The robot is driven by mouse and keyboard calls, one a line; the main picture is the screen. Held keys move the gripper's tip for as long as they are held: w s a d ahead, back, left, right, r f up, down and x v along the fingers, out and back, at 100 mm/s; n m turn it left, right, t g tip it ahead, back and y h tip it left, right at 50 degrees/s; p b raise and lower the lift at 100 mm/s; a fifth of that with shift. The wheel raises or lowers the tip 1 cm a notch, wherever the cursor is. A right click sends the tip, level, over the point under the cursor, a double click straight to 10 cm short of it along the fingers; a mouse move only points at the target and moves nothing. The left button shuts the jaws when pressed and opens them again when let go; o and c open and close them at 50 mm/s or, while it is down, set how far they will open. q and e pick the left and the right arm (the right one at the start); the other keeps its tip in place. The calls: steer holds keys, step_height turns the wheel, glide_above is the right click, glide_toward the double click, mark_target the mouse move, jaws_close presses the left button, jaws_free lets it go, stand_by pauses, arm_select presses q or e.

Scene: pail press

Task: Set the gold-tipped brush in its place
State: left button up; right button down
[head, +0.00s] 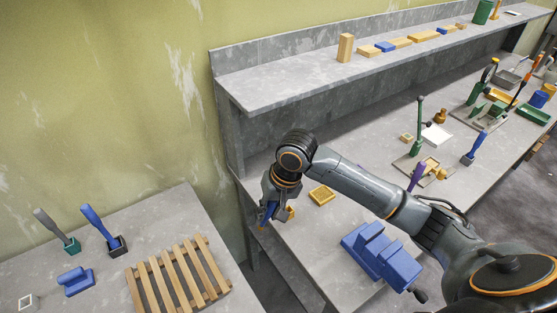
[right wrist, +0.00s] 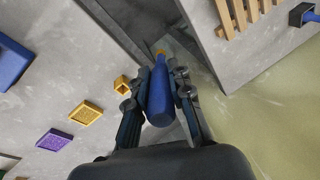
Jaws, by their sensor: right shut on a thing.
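My right gripper (head: 267,208) is shut on the blue-handled brush, which also shows in the right wrist view (right wrist: 160,100). The brush's gold tip (right wrist: 160,53) points away from the wrist, over the gap between the two tables. In the head view the gripper hides much of the brush (head: 264,215). A small gold open-topped block (right wrist: 122,84) stands near the edge of the right table, beside the gripper; it is partly hidden behind the gripper in the head view (head: 290,212). My left gripper is not in view.
The left table holds a grey-handled brush in a teal block (head: 72,246), a blue-handled brush in a black block (head: 117,247), a blue piece (head: 76,282) and a slatted wooden rack (head: 180,278). On the right table are a gold tray (head: 321,195) and a blue vise (head: 385,258).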

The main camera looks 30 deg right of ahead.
steer(key=w+d+m+g+h+p, duration=0.2)
steer(key=w+d+m+p, duration=0.15)
steer(key=w+d, duration=0.45)
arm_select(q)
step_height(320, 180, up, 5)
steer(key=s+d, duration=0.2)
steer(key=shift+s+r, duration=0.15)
arm_select(e)
steer(key=shift+h, duration=0.3)
steer(key=f, duration=0.2)
steer(key=s+d+f, duration=0.1)
steer(key=shift+d+f, duration=0.1)
steer(key=shift+f, duration=0.3)
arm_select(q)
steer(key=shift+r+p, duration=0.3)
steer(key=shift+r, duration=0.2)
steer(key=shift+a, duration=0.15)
